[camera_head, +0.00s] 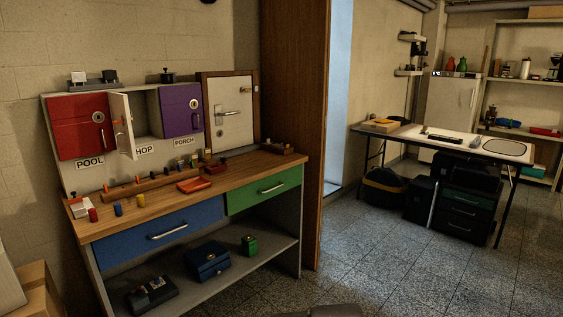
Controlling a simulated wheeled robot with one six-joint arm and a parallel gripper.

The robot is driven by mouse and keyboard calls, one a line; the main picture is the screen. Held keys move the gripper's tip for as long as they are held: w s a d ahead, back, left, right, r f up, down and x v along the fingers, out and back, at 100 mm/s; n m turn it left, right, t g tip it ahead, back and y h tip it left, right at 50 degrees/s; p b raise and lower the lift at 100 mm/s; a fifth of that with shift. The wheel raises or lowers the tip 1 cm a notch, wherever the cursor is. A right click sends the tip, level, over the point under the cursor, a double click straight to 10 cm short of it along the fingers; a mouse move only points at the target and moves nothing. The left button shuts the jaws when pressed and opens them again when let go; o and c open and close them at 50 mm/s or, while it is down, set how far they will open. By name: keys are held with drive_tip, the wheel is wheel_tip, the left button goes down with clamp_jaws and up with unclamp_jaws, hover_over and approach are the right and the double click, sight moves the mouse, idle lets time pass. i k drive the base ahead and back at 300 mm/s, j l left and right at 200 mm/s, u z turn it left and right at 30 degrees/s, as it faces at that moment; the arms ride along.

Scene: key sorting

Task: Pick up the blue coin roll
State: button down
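A small blue cylinder (118,209), which looks like the blue coin roll, stands upright on the wooden workbench top (240,172) near its left front edge. A small red cylinder (92,214) stands to its left, and a small blue-and-yellow piece (140,201) is to its right. These pieces are tiny in the picture, so their details are hard to tell. My gripper is not in view. A dark grey shape cut off at the bottom edge may be part of my own body.
Behind stand a red cabinet (82,127), a purple cabinet (181,110) and an open white door (122,124) between them. A wooden rail (150,186) and a red-orange tray (193,185) lie on the bench. Floor in front and right is clear.

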sight(118, 210)
drive_tip(key=u, duration=1.25)
